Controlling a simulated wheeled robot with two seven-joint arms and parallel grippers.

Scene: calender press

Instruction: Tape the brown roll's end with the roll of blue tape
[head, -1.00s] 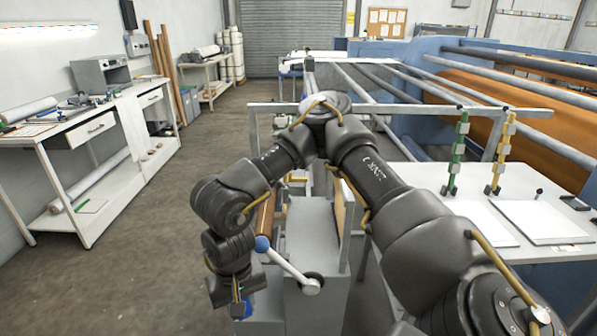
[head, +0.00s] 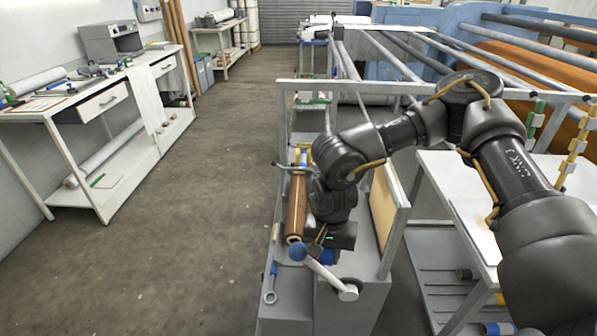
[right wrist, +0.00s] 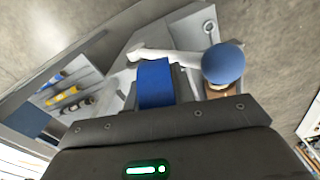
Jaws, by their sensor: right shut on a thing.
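The brown roll (head: 297,208) lies lengthwise on the grey machine stand, its near end facing me. My right gripper (head: 327,252) is just right of that near end, low over the stand. It is shut on the roll of blue tape (head: 328,258), mostly hidden by the gripper in the head view. In the right wrist view the blue tape (right wrist: 156,84) sits between the fingers. There the brown roll's end (right wrist: 222,90) shows partly behind a blue ball knob, to the right of the tape and apart from it. My left gripper is not in view.
A lever with a blue knob (head: 298,252) sticks up at the stand's near end, close to my gripper. A wrench (head: 271,284) hangs at the stand's left side. An upright panel (head: 384,205) bounds the right. A white table (head: 462,190) stands further right. Floor at left is clear.

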